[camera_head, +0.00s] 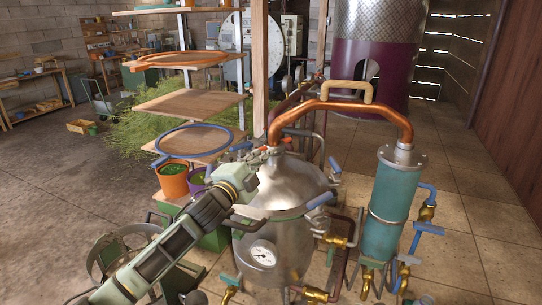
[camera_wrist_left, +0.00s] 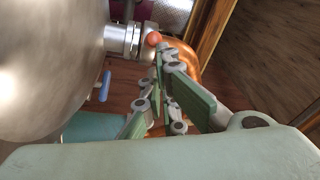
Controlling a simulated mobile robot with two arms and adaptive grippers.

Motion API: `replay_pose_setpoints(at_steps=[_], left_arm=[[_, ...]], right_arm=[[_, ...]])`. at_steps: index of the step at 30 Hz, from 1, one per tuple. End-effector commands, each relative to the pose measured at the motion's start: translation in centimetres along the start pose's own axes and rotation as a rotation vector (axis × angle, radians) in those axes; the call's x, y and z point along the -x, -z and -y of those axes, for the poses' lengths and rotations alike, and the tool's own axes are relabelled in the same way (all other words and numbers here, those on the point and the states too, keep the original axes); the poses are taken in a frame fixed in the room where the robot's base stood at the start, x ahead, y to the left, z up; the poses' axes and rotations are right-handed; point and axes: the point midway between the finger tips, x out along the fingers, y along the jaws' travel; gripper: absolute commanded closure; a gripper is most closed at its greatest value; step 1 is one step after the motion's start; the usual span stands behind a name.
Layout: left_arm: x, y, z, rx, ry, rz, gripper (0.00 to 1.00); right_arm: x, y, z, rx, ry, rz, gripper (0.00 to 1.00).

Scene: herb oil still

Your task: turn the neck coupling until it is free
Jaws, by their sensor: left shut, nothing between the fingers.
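The steel still pot (camera_head: 290,180) stands in the middle of the head view, with a dial on its front. At its top, where the copper pipe (camera_head: 340,108) begins, is the neck coupling (camera_head: 276,150), with orange-red knobs beside it. In the left wrist view, the coupling (camera_wrist_left: 120,40) is a ribbed steel ring with one orange knob (camera_wrist_left: 153,39). My left gripper (camera_head: 256,156) is at the coupling's left side; in the wrist view its fingers (camera_wrist_left: 164,72) are shut and empty, close below the knob. I cannot tell whether they touch it. My right gripper is not in view.
A teal condenser (camera_head: 388,200) with brass valves stands right of the pot. A wooden shelf rack (camera_head: 190,105) and an orange pot (camera_head: 173,180) stand behind my left arm. The tiled floor at the right (camera_head: 485,200) is clear.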

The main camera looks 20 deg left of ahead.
Motion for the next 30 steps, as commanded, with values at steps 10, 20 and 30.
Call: replay_pose_setpoints(at_steps=[10, 20, 30], left_arm=[[0.1, -2.4, 0.9, 0.000, 0.000, 0.001, 1.00], [-0.1, -3.3, 1.2, 0.000, 0.000, 0.000, 1.00], [-0.1, -3.5, 1.2, 0.001, 0.000, 0.000, 1.00]], right_arm=[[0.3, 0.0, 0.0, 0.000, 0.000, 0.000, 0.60], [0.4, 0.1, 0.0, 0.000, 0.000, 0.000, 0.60], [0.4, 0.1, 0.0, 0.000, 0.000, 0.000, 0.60]])
